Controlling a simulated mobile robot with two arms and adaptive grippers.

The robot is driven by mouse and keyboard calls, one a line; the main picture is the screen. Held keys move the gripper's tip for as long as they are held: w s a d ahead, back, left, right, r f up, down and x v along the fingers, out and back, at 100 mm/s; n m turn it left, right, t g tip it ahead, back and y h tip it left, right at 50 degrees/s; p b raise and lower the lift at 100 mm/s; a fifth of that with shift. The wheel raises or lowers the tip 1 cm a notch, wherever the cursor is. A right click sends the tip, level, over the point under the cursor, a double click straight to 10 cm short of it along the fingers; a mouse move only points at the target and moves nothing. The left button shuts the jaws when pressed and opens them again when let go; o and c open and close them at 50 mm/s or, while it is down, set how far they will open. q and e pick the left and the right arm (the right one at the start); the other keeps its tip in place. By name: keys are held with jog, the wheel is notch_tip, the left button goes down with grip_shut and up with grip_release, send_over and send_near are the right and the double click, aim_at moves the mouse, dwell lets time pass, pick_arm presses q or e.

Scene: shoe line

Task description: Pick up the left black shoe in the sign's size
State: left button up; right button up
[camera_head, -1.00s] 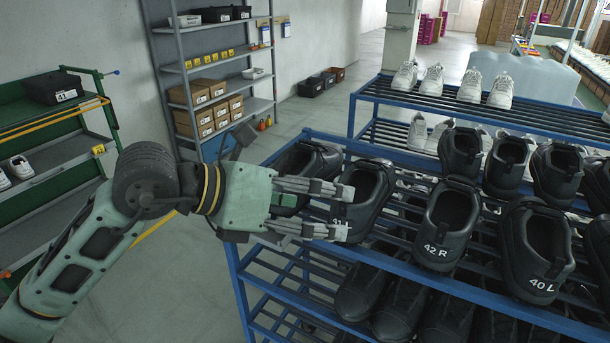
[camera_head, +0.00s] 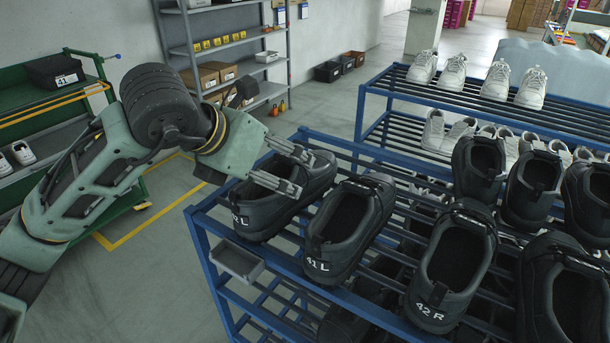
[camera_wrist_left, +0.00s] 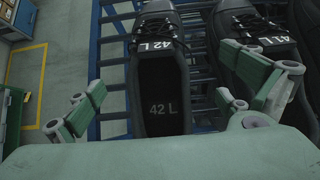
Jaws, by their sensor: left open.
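A black shoe (camera_head: 345,230) marked 41 L stands second from the left on the blue rack's upper level, heel toward me. Left of it, the end black shoe (camera_head: 262,218) has a partly readable heel label; in the left wrist view this shoe (camera_wrist_left: 160,72) reads 42 L. My left gripper (camera_head: 292,170) is open and empty above the end shoe, its fingers apart on either side of it in the wrist view. The neighbouring shoe (camera_wrist_left: 262,60) is partly behind one finger there. A black box (camera_head: 55,72) on the green cart bears the number 41. My right gripper is out of view.
A black shoe (camera_head: 452,265) marked 42 R stands right of the 41 L shoe, with more black shoes beyond. White shoes (camera_head: 498,80) stand on another blue rack (camera_head: 385,85) behind. A small grey tray (camera_head: 238,262) hangs at the near rack's left edge. Floor is clear at left.

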aim_at(288, 178)
pick_arm(q)
jog(key=shift+w+d+f+p, duration=0.35)
jog(key=shift+w+d, duration=0.2)
jog(key=shift+w, duration=0.15)
jog(key=p+x, duration=0.2)
jog(key=p, duration=0.1)
jog(key=shift+s+a+f, duration=0.1)
jog(key=p+x, duration=0.2)
jog(key=x, duration=0.2)
jog(key=c, duration=1.6)
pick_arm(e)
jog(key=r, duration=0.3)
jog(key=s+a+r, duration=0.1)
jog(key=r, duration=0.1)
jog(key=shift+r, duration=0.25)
